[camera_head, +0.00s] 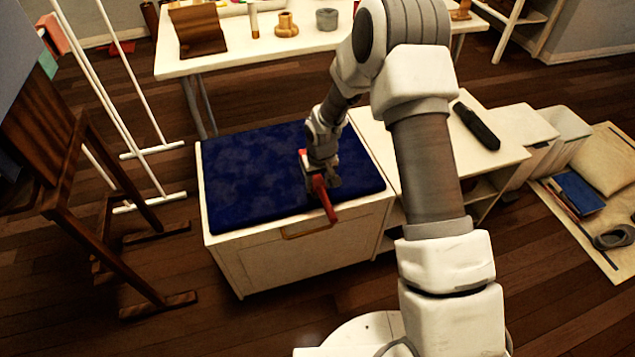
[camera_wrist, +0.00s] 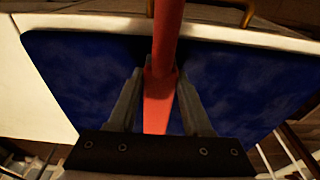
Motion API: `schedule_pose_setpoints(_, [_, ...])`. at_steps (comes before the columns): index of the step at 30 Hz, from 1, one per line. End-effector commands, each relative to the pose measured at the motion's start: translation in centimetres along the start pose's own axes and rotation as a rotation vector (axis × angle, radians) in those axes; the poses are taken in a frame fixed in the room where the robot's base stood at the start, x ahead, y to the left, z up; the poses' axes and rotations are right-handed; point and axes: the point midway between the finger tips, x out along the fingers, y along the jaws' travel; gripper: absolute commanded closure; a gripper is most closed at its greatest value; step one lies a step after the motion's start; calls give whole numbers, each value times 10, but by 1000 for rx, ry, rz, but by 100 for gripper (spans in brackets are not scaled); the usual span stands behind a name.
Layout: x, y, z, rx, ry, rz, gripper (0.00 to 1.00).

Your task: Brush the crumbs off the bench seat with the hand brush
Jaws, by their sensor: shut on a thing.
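The bench seat has a dark blue cushion (camera_head: 245,180) on a white bench box (camera_head: 290,263). My gripper (camera_head: 318,178) is over the right part of the cushion, shut on a red hand brush (camera_head: 325,200). The brush's handle slants down toward the front edge of the bench. In the wrist view the red brush (camera_wrist: 166,40) runs between my gripper's two fingers (camera_wrist: 160,103), with the blue cushion (camera_wrist: 245,85) beneath. The bristles are hidden in both views. I cannot make out crumbs; the cushion shows only mottled lighter patches.
A low white shelf unit (camera_head: 380,150) with a black object (camera_head: 476,125) on top stands right of the bench. A white table (camera_head: 235,60) with several items is behind. A wooden easel (camera_head: 85,200) and white rack (camera_head: 135,100) stand at the left.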

Motion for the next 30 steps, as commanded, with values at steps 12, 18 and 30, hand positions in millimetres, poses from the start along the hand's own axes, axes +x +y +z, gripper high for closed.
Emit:
schedule_pose_setpoints(12, [-53,0,-12,0,4,0,100])
schedule_pose_setpoints(18, [-70,0,-16,1,5,0,100])
schedule_pose_setpoints(30, [-80,0,-18,1,4,0,100])
